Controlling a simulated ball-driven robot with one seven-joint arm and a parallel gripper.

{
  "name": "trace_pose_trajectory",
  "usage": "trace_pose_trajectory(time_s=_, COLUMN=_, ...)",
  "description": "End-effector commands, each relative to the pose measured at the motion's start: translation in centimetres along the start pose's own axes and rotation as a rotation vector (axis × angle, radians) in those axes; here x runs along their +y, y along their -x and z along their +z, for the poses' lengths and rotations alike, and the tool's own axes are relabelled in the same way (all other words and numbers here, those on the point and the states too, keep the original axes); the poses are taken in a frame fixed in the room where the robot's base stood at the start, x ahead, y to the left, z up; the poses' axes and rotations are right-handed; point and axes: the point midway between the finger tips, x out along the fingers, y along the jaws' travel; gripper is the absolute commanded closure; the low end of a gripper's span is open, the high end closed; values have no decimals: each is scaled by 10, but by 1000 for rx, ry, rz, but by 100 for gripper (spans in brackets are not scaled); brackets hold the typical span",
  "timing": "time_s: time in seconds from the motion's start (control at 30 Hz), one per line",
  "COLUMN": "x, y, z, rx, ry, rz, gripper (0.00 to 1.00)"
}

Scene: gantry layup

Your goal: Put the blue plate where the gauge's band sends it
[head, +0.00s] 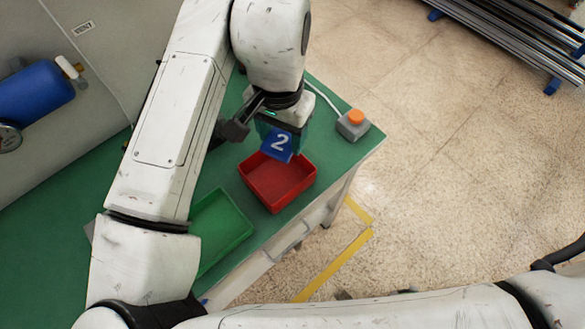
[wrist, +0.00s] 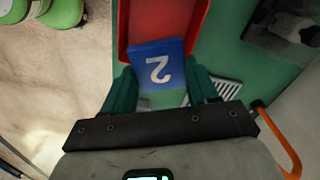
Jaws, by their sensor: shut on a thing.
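The blue plate (head: 278,146), marked with a white 2, is held in my gripper (head: 286,124). In the head view it overlaps the far edge of the red tray (head: 278,182). In the wrist view the blue plate (wrist: 160,58) sits between the two teal fingers of my gripper (wrist: 161,76), in front of the red tray (wrist: 180,22). The plate's height above the tray is hard to judge. A round dial gauge (head: 9,138) is cut by the left edge of the head view; its band and needle cannot be read.
A green tray (head: 222,232) lies left of the red tray on the green bench (head: 55,240), partly behind my arm. A grey box with an orange button (head: 354,120) sits at the bench corner. A blue cylinder (head: 32,93) is at the left. Metal bars (head: 515,35) lie at top right.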

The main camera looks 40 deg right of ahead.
Motion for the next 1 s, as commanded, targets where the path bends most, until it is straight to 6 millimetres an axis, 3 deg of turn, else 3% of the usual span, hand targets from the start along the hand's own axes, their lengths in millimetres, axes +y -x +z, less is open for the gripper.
trace_pose_trajectory(time_s=0.43, x=1, y=-50, z=0, rx=0, ry=0, rz=0, gripper=76)
trace_pose_trajectory(time_s=0.83, x=1, y=-55, z=-1, rx=0, ry=0, rz=0, gripper=76)
trace_pose_trajectory(time_s=0.87, x=1, y=-55, z=-1, rx=0, ry=0, rz=0, gripper=39)
trace_pose_trajectory(time_s=1.0, x=1, y=-55, z=-1, rx=0, ry=0, rz=0, gripper=25)
